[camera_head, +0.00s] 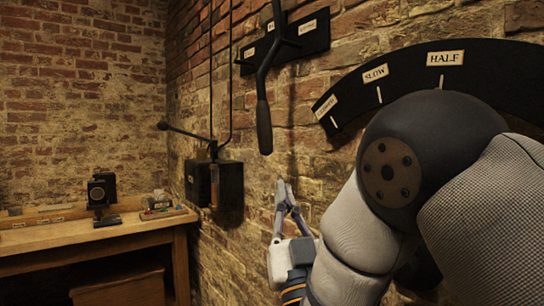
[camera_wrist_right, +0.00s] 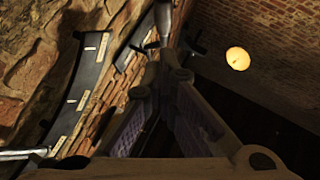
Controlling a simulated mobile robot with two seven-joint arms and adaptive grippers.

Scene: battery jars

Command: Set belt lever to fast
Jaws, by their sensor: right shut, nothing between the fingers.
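A dark lever (camera_head: 264,125) hangs down the brick wall from a black plate (camera_head: 311,38) with several small labels, too blurred to read. The picture does not say which lever is the belt lever. My right gripper (camera_head: 284,187) is shut and empty, pointing up, below and a little right of the lever's handle and apart from it. In the right wrist view its fingers (camera_wrist_right: 163,68) meet just below a dark rod-like part (camera_wrist_right: 163,20), perhaps the lever; whether they touch is unclear. My left gripper is not in view.
A black curved plate (camera_head: 349,86) on the wall has labels including SLOW and HALF; my right arm covers part of it. A black box (camera_head: 228,184) with a side lever (camera_head: 184,131) is left of my gripper. A wooden bench (camera_head: 90,237) stands further left.

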